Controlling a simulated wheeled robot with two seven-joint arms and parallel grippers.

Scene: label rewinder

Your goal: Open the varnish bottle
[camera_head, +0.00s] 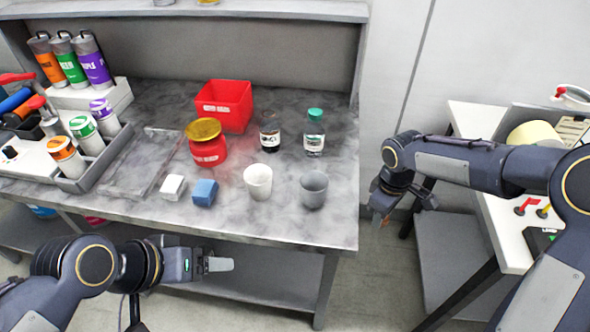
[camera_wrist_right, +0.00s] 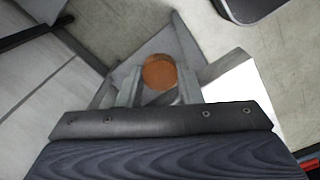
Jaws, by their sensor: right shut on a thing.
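A small dark brown bottle (camera_head: 270,130) with a pale label stands upright on the grey bench; no coloured cap shows on its top. Beside it stands a clear bottle (camera_head: 314,134) with a green cap. Their labels are too small to read, so I cannot confirm which is the varnish; the brown one looks likeliest. My right gripper (camera_head: 381,218) is off the bench's right edge, away from both bottles. In the right wrist view it is shut on a round orange-brown cap (camera_wrist_right: 160,72). My left gripper (camera_head: 218,264) is empty in front of the bench; its finger gap is hidden.
A white cup (camera_head: 258,182) and a grey cup (camera_head: 313,188) stand in front of the bottles. A red jar (camera_head: 208,150) with a golden lid, a red bin (camera_head: 224,103) and white and blue blocks are to the left. A white side table (camera_head: 478,118) stands right.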

